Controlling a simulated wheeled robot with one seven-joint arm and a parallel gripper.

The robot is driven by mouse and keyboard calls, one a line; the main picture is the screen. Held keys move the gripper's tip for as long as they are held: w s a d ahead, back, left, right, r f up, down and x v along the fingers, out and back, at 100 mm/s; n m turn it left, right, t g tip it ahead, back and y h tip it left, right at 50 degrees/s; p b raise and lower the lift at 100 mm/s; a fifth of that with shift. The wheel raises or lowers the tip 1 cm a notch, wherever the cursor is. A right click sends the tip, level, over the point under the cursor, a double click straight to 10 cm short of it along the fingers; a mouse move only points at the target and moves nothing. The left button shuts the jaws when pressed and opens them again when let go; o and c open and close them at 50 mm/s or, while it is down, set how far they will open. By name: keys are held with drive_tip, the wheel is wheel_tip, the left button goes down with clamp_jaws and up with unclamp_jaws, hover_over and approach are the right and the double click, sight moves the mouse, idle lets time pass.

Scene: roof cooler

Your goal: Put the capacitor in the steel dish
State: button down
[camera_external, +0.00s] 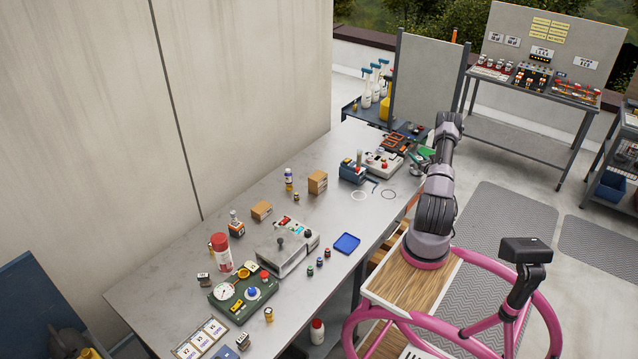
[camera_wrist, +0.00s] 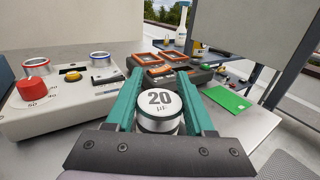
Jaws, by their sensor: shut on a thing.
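My gripper (camera_wrist: 163,88) shows in the wrist view with its two teal fingers on either side of a capacitor (camera_wrist: 159,103). The capacitor is a short silver-white cylinder marked 20 µF on its top, and the gripper is shut on it. Its lower part is partly hidden by the gripper body. In the external view my arm reaches over the far right end of the bench, and the gripper is small and partly hidden there. I cannot make out the steel dish for certain in either view.
A white control box (camera_wrist: 64,100) with a red knob stands left of my gripper. The bench (camera_external: 205,275) also bears a blue tray (camera_external: 347,243), a red-capped bottle (camera_external: 222,256) and two small boxes.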

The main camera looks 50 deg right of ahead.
drive_tip(key=shift+c, duration=1.3)
unclamp_jaws()
drive_tip(key=shift+f, duration=0.1)
